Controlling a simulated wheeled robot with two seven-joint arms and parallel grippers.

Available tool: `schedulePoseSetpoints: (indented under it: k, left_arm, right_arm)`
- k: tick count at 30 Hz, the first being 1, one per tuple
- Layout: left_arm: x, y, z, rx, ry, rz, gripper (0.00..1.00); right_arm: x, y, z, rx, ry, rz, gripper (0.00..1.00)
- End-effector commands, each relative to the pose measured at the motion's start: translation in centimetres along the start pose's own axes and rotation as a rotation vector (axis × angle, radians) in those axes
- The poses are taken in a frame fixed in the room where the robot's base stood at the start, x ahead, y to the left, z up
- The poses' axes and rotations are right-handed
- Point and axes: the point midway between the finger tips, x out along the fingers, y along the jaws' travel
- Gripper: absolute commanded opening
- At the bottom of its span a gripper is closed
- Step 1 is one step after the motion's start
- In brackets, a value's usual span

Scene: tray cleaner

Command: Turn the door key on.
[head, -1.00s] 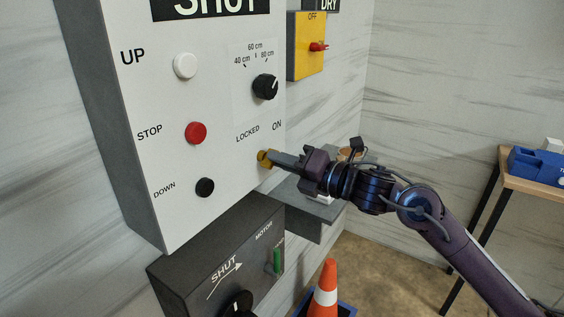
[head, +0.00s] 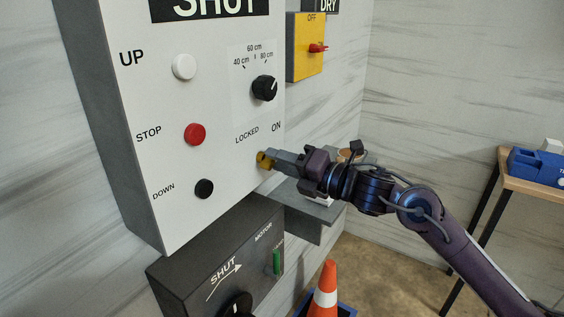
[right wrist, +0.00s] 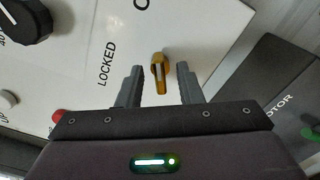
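The brass door key (head: 265,158) is in the lower right of the white control panel (head: 215,205), below the LOCKED and ON labels. My right gripper (head: 272,158) is at the key from the right in the head view. In the right wrist view the key (right wrist: 158,72) stands between the two grey fingertips of my right gripper (right wrist: 159,72). A gap shows on each side of it, so the fingers are open around it. Which label the key points to is hard to tell. My left gripper is not in view.
The panel also has a black height dial (head: 265,88), a white UP button (head: 184,66), a red STOP button (head: 194,134) and a black DOWN button (head: 204,188). A dark motor box (head: 200,270) juts out below. An orange cone (head: 325,298) stands on the floor.

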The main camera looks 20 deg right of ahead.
Motion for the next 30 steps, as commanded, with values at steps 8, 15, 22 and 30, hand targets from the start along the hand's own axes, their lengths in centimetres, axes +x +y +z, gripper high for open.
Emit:
schedulePoseSetpoints:
  k: [8,15,22,30]
  left_arm:
    - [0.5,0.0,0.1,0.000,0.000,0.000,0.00]
    - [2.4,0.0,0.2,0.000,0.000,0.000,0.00]
    - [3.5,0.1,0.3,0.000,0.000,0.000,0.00]
    - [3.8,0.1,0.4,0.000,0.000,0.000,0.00]
  right_arm:
    - [-0.8,-0.3,-0.1,-0.001,0.000,-0.003,0.33]
    - [-4.4,-0.6,-0.3,-0.002,0.001,-0.005,0.33]
    - [-6.8,-0.4,-0.2,0.000,0.001,-0.002,0.33]
    - [-7.8,-0.1,0.0,0.000,0.000,0.000,0.33]
